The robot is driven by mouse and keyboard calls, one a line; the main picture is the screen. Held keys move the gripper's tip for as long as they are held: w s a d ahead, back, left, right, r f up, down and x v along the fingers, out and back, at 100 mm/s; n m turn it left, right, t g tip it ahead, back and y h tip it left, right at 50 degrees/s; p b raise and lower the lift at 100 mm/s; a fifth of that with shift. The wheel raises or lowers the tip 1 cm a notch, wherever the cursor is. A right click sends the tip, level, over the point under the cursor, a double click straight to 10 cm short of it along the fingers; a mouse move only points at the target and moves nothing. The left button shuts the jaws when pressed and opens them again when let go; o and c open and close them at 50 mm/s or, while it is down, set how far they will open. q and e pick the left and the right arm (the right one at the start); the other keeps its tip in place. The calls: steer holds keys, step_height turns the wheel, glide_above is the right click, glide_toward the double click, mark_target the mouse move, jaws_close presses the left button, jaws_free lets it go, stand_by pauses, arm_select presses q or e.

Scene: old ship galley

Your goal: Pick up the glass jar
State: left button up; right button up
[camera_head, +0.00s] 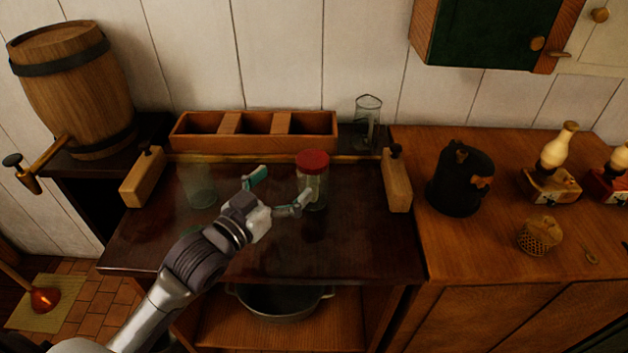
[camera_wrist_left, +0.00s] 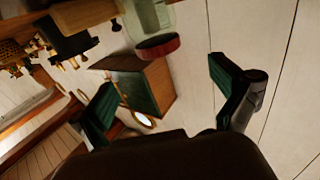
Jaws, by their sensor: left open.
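The glass jar (camera_head: 316,188) is clear with a red lid (camera_head: 313,160) and stands upright on the dark table. My left gripper (camera_head: 279,190) is open and empty, just left of the jar and nearer to me. Its right finger overlaps the jar's lower left side in the head view; whether they touch I cannot tell. In the left wrist view the jar (camera_wrist_left: 150,17) shows at the top edge, partly cut off, with its lid (camera_wrist_left: 158,46) pointing down in the picture. There the open fingers (camera_wrist_left: 170,98) have no jar between their tips. My right gripper is not in view.
A clear drinking glass (camera_head: 200,185) stands left of the gripper. A wooden divided box (camera_head: 253,144) and a glass beaker (camera_head: 368,121) are behind. Wooden blocks (camera_head: 397,181) flank the table (camera_head: 350,250). A black pot (camera_head: 459,182) stands on the right counter. The table's front is clear.

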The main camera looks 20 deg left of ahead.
mark_target(313, 158)
arm_select(q)
steer(key=x, duration=0.5)
steer(key=shift+p, duration=0.3)
steer(key=x, duration=0.4)
steer(key=shift+f+p, duration=0.2)
steer(key=shift+p, duration=0.1)
steer(key=shift+w+d+f, duration=0.1)
steer(key=shift+w+d, duration=0.05)
steer(key=shift+w, duration=0.1)
steer(key=shift+s, duration=0.1)
steer(key=shift+c, duration=1.6)
jaws_close()
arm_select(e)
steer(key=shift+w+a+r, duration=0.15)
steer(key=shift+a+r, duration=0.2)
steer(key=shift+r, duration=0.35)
